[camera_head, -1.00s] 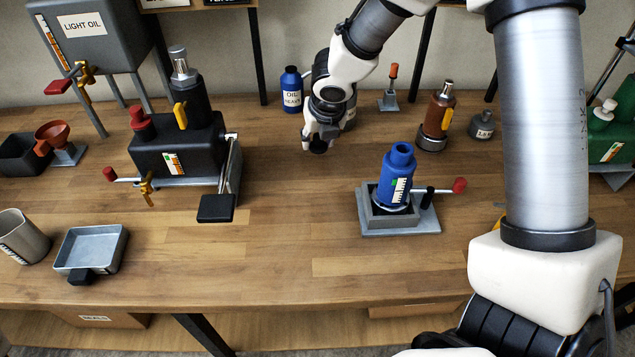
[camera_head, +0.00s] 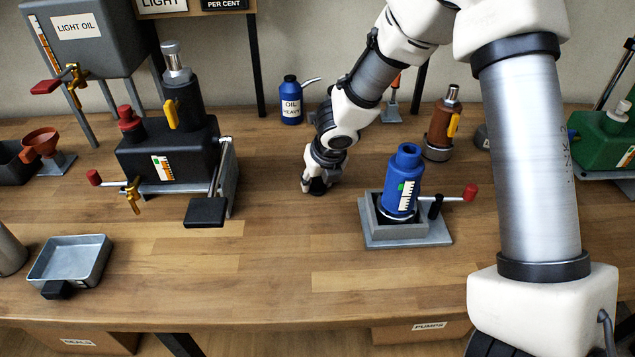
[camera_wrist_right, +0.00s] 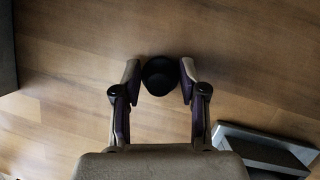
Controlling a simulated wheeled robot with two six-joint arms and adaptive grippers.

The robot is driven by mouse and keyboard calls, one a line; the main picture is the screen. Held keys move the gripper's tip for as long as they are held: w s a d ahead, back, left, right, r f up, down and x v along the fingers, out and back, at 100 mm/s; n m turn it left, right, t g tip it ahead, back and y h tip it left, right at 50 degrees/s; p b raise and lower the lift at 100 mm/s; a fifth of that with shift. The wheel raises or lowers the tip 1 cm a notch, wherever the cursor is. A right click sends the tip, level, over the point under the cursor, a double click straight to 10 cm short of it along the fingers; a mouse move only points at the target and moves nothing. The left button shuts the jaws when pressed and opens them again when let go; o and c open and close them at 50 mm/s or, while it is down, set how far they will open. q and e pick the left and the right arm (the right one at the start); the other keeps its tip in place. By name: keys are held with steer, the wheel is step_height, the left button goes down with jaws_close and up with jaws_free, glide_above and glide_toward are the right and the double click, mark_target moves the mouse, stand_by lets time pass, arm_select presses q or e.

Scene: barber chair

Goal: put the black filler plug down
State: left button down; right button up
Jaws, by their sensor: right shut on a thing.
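My right gripper (camera_head: 316,186) is low over the wooden bench, between the black pump unit and the blue cylinder. In the right wrist view the black filler plug (camera_wrist_right: 160,76) sits between the two fingertips of the same gripper (camera_wrist_right: 160,80), which is shut on it. In the head view the plug is mostly hidden by the fingers, a small dark shape at their tips. I cannot tell whether it touches the bench top. My left gripper is not in view.
The blue cylinder (camera_head: 404,180) stands in a grey tray (camera_head: 378,234) right of the gripper. The black pump unit (camera_head: 170,155) with its black pedal (camera_head: 205,212) is to the left. A blue oil can (camera_head: 291,104) stands behind. The bench (camera_head: 270,250) in front is clear.

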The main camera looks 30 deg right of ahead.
steer(key=shift+s+f+b, duration=0.15)
steer(key=shift+f+b, duration=0.25)
steer(key=o, duration=0.9)
steer(key=shift+a, duration=0.1)
steer(key=shift+o, duration=0.2)
steer(key=shift+f, duration=0.1)
steer(key=shift+r, duration=0.2)
steer(key=p+v, duration=0.6)
steer(key=v, duration=0.6)
steer(key=shift+r, duration=0.35)
